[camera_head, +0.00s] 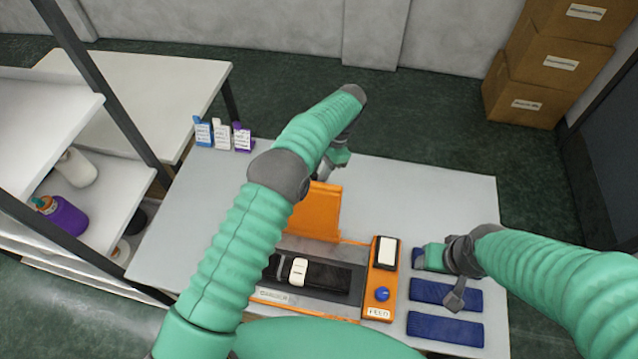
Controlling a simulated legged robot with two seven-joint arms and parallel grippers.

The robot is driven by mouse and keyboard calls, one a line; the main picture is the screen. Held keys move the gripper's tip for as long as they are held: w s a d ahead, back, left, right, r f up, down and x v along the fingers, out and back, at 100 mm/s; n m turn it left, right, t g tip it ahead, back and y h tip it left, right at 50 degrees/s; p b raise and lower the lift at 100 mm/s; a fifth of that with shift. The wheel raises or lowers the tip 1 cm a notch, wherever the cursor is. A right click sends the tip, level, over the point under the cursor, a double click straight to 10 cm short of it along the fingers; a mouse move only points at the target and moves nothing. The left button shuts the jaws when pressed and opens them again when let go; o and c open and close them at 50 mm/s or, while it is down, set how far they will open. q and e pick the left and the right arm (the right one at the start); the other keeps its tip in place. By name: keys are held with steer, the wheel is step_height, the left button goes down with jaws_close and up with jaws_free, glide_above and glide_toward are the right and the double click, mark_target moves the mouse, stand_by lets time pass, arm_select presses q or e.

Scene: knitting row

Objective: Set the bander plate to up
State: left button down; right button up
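The bander is an orange and grey machine on the table, with an orange side panel (376,312) marked FEED. Its orange plate (318,215) stands roughly upright at the back of the machine, its left part hidden by my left arm. My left gripper (325,172) is just behind the plate's top edge, pointing down; whether it touches the plate is unclear. My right gripper (440,275) is over the blue strips right of the machine; its fingers are partly hidden and I see nothing clearly held.
A black bed with a white slider (299,271) lies before the plate. A blue knob (382,294) and white-faced block (386,252) sit on the side panel. Several blue strips (445,328) lie at right. Small boxes (221,134) stand back left. The table's back right is clear.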

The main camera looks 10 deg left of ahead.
arm_select(q)
steer(key=shift+w+a+f, duration=0.25)
steer(key=shift+w+a, duration=0.2)
steer(key=shift+w, duration=0.1)
arm_select(e)
steer(key=shift+f, duration=0.2)
arm_select(q)
steer(key=c, duration=1.4)
jaws_free()
steer(key=o, duration=0.4)
steer(key=shift+a, duration=0.35)
steer(key=s+r+b, duration=0.1)
steer(key=s+b, duration=0.1)
steer(key=s+r+b, duration=0.1)
steer(key=s+b, duration=0.1)
steer(key=s+d+r+b, duration=0.1)
steer(key=s+b, duration=0.1)
steer(key=shift+r, duration=0.3)
steer(key=s+d+r+b, duration=0.1)
steer(key=s+d+b, duration=0.1)
steer(key=s, duration=0.7)
steer(key=shift+s+r+b, duration=0.15)
steer(key=shift+s+b, duration=0.25)
steer(key=shift+b, duration=0.2)
arm_select(e)
step_height(320, 180, down, 9)
steer(key=a, duration=0.1)
